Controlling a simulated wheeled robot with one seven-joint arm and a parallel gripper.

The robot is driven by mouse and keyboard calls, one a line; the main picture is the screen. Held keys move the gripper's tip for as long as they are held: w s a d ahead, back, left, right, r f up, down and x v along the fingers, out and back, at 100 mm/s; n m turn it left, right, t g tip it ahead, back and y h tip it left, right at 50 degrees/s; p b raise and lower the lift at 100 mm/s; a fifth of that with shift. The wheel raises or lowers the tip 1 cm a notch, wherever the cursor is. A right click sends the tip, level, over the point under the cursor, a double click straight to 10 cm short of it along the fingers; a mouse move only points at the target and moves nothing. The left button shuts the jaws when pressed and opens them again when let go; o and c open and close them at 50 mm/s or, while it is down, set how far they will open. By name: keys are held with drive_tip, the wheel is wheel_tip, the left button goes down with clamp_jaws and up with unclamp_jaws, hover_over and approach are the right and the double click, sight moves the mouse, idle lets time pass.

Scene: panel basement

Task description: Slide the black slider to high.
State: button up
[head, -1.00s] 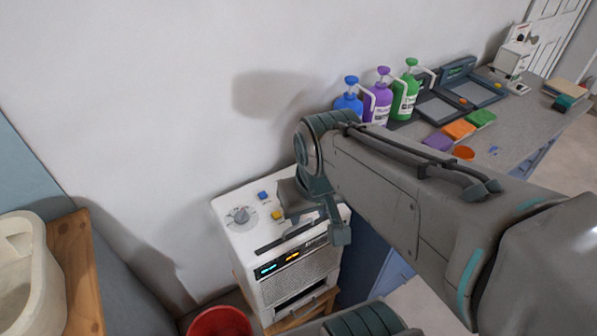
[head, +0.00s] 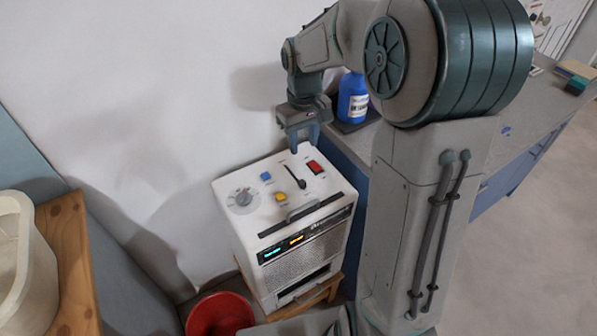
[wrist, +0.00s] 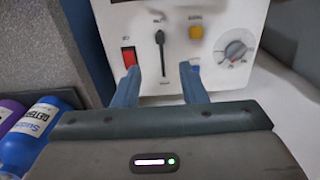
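The black slider (head: 301,183) sits in a slot on the top panel of the white machine (head: 228,208), between the yellow button and the red switch. In the wrist view the slider knob (wrist: 159,37) is at the upper end of its slot, and the slot runs down between my fingers. My gripper (head: 302,147) is above the back edge of the machine, pointing down. In the wrist view my gripper (wrist: 158,82) has its two blue fingers spread apart with nothing between them. The slot's labels are too blurred to read.
The panel also has a red switch (head: 315,167), a yellow button (head: 280,197), a blue button (head: 266,176) and a grey dial (head: 243,198). A blue bottle (head: 352,97) stands close to the right of my gripper.

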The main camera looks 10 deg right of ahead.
sight(302, 181)
drive_tip(key=f, duration=1.4)
drive_tip(key=shift+w+f, duration=0.2)
drive_tip(key=shift+w, duration=0.15)
